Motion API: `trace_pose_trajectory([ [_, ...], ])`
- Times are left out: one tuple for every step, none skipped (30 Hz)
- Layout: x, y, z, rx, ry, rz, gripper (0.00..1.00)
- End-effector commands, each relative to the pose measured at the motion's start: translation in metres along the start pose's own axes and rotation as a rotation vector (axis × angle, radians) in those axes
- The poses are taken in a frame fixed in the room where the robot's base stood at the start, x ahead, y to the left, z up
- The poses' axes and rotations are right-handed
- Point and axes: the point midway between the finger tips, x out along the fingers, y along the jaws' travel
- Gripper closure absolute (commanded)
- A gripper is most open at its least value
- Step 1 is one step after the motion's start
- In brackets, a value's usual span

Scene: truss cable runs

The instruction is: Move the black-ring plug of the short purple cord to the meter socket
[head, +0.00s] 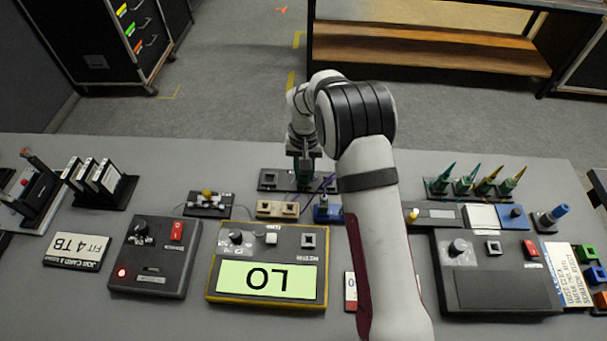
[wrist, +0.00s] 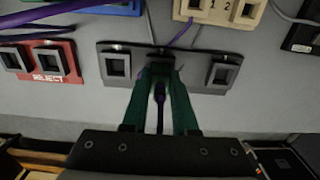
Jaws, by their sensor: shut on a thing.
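My gripper (head: 303,172) is at the back of the bench, over the dark three-position socket strip (head: 268,187). In the wrist view its green fingers (wrist: 161,88) are shut on a dark plug with a purple cord (wrist: 159,95), at the middle of the strip (wrist: 190,67). The strip's left and right sockets look empty. The fingers hide the middle one, so I cannot tell whether the plug sits in it. I cannot make out a black ring. The meter (head: 213,262), yellow-edged with a green display reading LO, has its socket (head: 308,240) at the upper right, apparently empty.
A beige two-socket block (head: 277,209) and a blue block (head: 327,212) stand between the strip and the meter. The wrist view also shows a red REJECT block (wrist: 45,76) and loose purple cord (wrist: 55,12). My arm hides the bench right of the meter.

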Motion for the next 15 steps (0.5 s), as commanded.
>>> trace_pose_trajectory([
  [0.0, 0.0, 0.0, 0.0, 0.0, 0.0, 1.0],
  [0.0, 0.0, 0.0, 0.0, 0.0, 0.0, 1.0],
  [0.0, 0.0, 0.0, 0.0, 0.0, 0.0, 1.0],
  [0.0, 0.0, 0.0, 0.0, 0.0, 0.0, 1.0],
  [0.0, 0.0, 0.0, 0.0, 0.0, 0.0, 1.0],
  [-0.0001, 0.0, 0.0, 0.0, 0.0, 0.0, 1.0],
  [-0.0001, 0.0, 0.0, 0.0, 0.0, 0.0, 1.0],
  [-0.0002, 0.0, -0.0001, 0.0, 0.0, 0.0, 1.0],
  [-0.0005, 0.0, -0.0001, 0.0, 0.0, 0.0, 1.0],
  [-0.0008, 0.0, -0.0001, 0.0, 0.0, 0.0, 1.0],
  [-0.0008, 0.0, -0.0001, 0.0, 0.0, 0.0, 1.0],
  [-0.0015, 0.0, -0.0001, 0.0, 0.0, 0.0, 1.0],
  [-0.0026, 0.0, -0.0002, 0.0, 0.001, 0.0, 1.0],
  [-0.0043, -0.0001, -0.0004, 0.0, 0.001, 0.0, 1.0],
  [-0.007, -0.0001, -0.0005, 0.0, 0.002, 0.0, 1.0],
])
